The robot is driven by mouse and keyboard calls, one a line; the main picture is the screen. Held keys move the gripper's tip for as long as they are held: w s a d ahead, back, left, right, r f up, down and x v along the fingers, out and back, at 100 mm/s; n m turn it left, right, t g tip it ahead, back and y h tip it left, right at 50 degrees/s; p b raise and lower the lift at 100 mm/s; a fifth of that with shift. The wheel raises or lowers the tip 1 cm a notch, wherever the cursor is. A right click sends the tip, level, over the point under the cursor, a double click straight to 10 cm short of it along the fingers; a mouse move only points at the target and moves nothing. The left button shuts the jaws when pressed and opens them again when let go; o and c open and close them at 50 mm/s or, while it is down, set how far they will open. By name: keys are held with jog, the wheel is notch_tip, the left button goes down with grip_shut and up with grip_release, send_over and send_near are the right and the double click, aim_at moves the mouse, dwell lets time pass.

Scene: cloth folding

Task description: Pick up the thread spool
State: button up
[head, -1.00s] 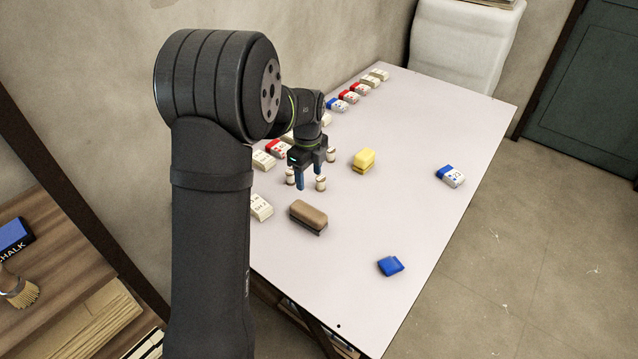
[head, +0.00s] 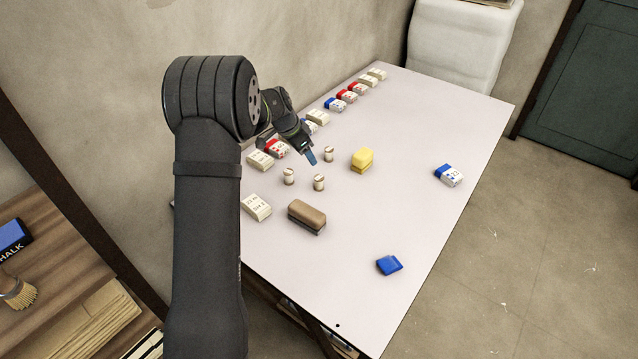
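Three small white spool-like cylinders with brownish ends stand upright on the table: one at the left (head: 288,176), one at the front (head: 319,182) and one at the back right (head: 329,153). I cannot tell which of them is the thread spool. My gripper (head: 312,158) is above the table near the back-right cylinder, just left of it in the picture. It is tilted and seen nearly edge-on, so only one blue finger shows clearly. The gap between the fingers is hidden, and nothing is visibly held.
The white table (head: 430,120) has a brown eraser block (head: 307,216), a yellow block (head: 362,159), a blue piece (head: 389,265) and a blue-and-white box (head: 449,175). Several small boxes line the wall side, including a cream one (head: 256,206). The right side is mostly clear.

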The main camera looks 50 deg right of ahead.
send_near(319, 177)
jog(key=x, duration=0.5)
jog(key=shift+s+d, duration=0.1)
jog(key=shift+a+x, duration=0.2)
jog(key=shift+x, duration=2.6)
jog(key=shift+c, duration=0.5)
jog(key=c, duration=1)
